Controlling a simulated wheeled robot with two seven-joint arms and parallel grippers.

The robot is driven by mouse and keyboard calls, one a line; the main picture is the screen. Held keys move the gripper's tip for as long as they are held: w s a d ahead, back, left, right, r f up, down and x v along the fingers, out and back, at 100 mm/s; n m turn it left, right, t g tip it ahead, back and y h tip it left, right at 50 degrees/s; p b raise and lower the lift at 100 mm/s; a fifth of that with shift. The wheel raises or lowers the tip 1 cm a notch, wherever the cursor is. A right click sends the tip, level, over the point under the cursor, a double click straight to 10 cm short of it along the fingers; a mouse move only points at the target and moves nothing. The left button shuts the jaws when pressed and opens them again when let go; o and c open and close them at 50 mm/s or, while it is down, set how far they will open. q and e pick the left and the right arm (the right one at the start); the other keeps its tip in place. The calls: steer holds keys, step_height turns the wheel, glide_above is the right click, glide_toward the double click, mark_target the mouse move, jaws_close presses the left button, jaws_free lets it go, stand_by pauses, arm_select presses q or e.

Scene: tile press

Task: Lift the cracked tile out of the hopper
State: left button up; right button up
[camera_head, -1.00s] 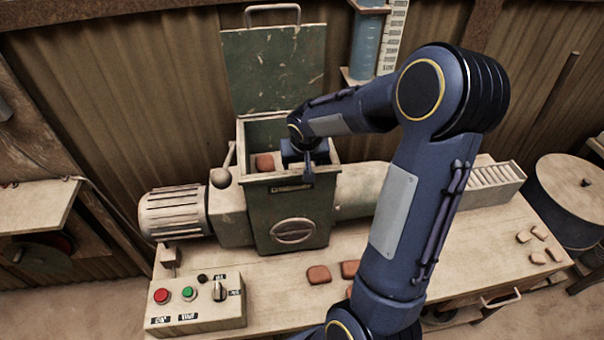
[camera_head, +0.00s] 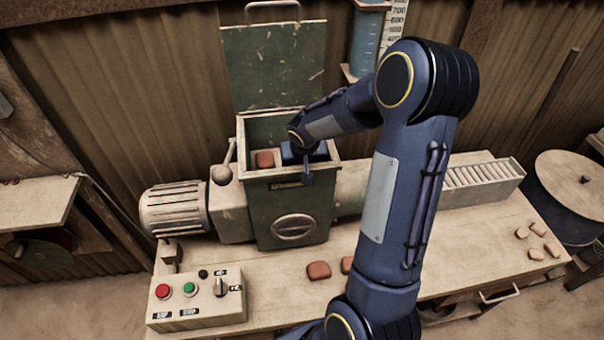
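The hopper (camera_head: 293,215) is a dark green box on the bench machine, with its lid (camera_head: 275,65) standing open behind it. One reddish-brown tile (camera_head: 265,159) shows inside the hopper at its left; I cannot make out a crack on it. My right gripper (camera_head: 304,158) reaches down into the hopper mouth, just right of this tile and apart from it as far as I can see. Its fingertips are mostly hidden by the wrist and the hopper rim, so its opening and anything between the fingers cannot be seen. My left gripper is out of view.
A control box (camera_head: 195,302) with red and green buttons stands at the front left of the bench (camera_head: 268,278). A brown tile (camera_head: 319,270) lies before the hopper, another partly behind my arm. Several pale pieces (camera_head: 537,254) lie at the right. A drum (camera_head: 572,195) stands beyond.

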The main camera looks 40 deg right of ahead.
steer(key=c, duration=0.8)
